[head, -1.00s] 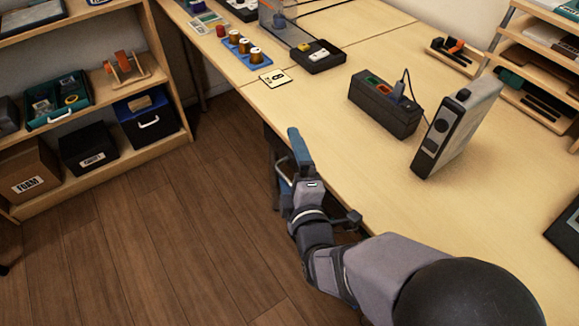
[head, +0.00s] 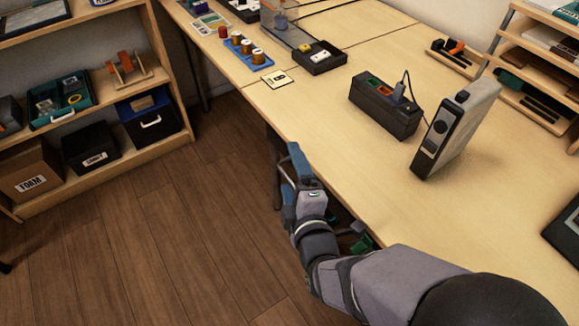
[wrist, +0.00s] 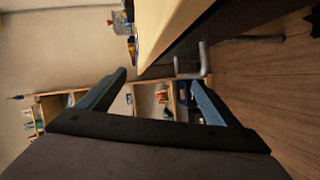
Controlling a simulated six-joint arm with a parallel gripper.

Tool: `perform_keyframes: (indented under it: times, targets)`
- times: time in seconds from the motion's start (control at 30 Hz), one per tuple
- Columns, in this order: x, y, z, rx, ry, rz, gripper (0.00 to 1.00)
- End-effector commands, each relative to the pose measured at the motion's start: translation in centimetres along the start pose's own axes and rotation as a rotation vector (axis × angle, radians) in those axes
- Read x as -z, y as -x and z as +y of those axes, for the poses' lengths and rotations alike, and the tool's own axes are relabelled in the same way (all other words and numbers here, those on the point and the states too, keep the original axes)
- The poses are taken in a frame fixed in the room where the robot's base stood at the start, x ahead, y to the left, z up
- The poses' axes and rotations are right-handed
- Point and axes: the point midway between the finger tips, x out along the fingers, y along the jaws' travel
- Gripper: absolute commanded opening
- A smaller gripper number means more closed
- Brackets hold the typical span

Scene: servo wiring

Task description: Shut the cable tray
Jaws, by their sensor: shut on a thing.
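My gripper (head: 287,172) is low at the desk's front edge, its blue fingers pointing away along the edge. In the wrist view, the fingers (wrist: 158,80) stand apart, on either side of the view ahead. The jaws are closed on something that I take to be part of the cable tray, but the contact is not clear. A grey bent bar (wrist: 204,62) shows under the desk close to the right finger. The tray itself is mostly hidden by the desk and my arm. A small green piece (head: 362,243) shows below the edge beside my forearm.
The desk top (head: 300,105) carries a dark box with a cable (head: 385,105) and a pale upright unit (head: 455,128). Thread-like spools (head: 245,47) stand farther back. A shelf with bins (head: 90,110) is at left. The wooden floor (head: 160,220) is clear.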

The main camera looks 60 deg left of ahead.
Motion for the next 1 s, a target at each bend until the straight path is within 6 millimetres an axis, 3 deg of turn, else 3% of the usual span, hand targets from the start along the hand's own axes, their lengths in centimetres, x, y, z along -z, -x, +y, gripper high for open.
perform_keyframes:
  times: [0.03, 0.17, 0.2, 0.23, 0.27, 1.0]
  targets:
    - [-0.2, 0.2, 1.8, -0.044, -0.005, -0.008, 0.66]
    - [-0.2, 1.0, 1.7, -0.045, -0.005, -0.008, 0.65]
    - [-0.3, 1.3, 1.6, -0.043, -0.005, -0.009, 0.54]
    - [-0.3, 1.4, 1.6, -0.044, -0.005, -0.009, 0.34]
    - [-0.3, 1.7, 1.5, -0.042, -0.005, -0.008, 0.28]
    - [-0.1, 5.9, 0.1, -0.027, -0.003, -0.002, 0.28]
